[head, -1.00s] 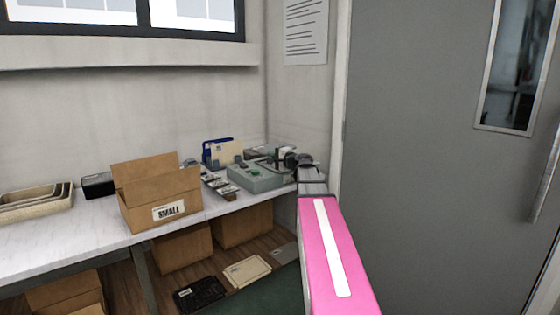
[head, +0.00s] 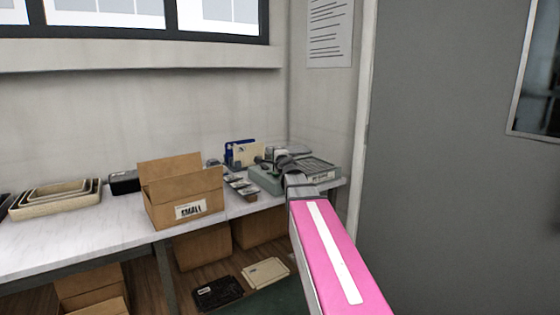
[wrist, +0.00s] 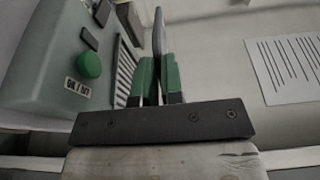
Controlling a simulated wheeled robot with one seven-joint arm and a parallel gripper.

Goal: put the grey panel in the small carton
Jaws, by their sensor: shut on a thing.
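My gripper (wrist: 158,82) has two green fingers, shut on the grey panel (wrist: 158,32), a thin plate seen edge-on and standing up between them in the wrist view. In the head view my gripper (head: 283,163) is small and dark beyond my pink arm, over the grey-green machine; the panel cannot be made out clearly there. The small carton (head: 185,195) is a brown box labelled SMALL on the white table, left of my gripper. Its flaps stand up, and its inside is mostly hidden.
The grey-green machine (head: 263,181) is close beside my fingers; its green button (wrist: 89,65) shows in the wrist view. Small dark items and a blue rack (head: 232,152) stand between carton and machine. Nested trays (head: 25,208) lie at the left. Bare tabletop (head: 95,232) lies before them.

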